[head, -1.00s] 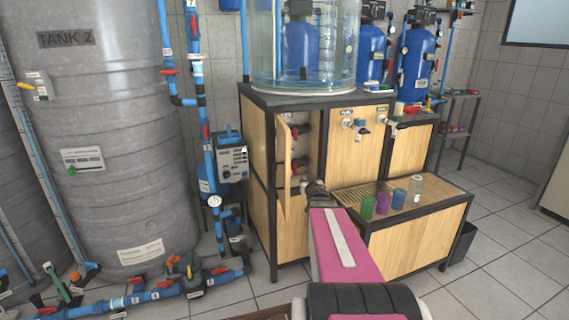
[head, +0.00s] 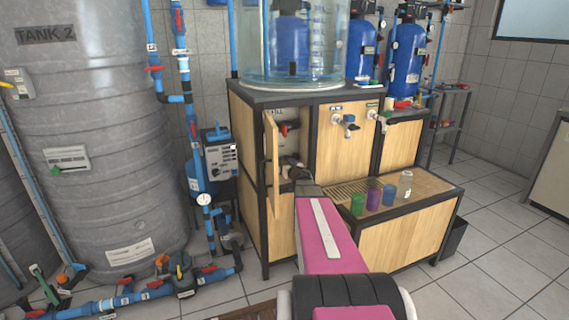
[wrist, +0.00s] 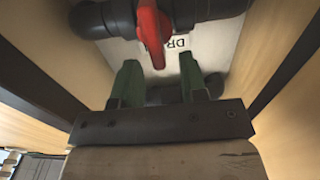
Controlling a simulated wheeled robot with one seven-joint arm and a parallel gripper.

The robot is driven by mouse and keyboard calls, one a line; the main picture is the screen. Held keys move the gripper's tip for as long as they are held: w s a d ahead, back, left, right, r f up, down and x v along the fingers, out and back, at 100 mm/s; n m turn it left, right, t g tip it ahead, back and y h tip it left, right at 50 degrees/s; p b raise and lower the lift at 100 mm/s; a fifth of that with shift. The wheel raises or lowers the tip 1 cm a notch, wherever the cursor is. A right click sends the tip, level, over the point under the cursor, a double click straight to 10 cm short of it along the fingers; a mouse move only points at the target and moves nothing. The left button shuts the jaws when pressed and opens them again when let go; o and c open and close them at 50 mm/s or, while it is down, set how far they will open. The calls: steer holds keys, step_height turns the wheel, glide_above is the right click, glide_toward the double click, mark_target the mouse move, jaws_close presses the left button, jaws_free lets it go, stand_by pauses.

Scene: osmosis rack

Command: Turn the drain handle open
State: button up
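The red drain handle (wrist: 151,30) sits on a dark pipe in the wrist view, in front of a pale label that reads "DR". The label is partly covered. My gripper (wrist: 158,66) has two green fingers spread apart. The handle's lower end shows between the fingertips with gaps on both sides; I cannot tell how deep it lies between them. In the head view my gripper (head: 291,170) reaches into the open cabinet and hides the lower handle. Another red handle (head: 287,129) is visible above it, under a label that appears to read "FILL".
The open cabinet door (head: 272,170) stands just left of my gripper. Wooden cabinet walls flank the fingers closely in the wrist view. Several cups, such as a green one (head: 357,204), stand on the low bench to the right. A large grey tank (head: 95,150) stands at left.

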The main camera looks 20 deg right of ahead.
steer(key=shift+w, duration=1.3)
jaws_close()
steer(key=shift+a+n, duration=0.15)
steer(key=shift+n, duration=0.25)
steer(key=n, duration=0.4)
steer(key=a+f+n, duration=0.1)
steer(key=n, duration=0.3)
steer(key=a+n, duration=0.1)
steer(key=n, duration=0.3)
steer(key=shift+s+a+f+n, duration=0.1)
steer(key=shift+a+f+n, duration=0.05)
steer(key=shift+f+n, duration=0.25)
steer(key=shift+a+f+n, duration=0.1)
steer(key=shift+f+n, duration=0.15)
steer(key=shift+n, duration=0.85)
steer(key=shift+f+n, duration=0.2)
steer(key=shift+n, duration=0.9)
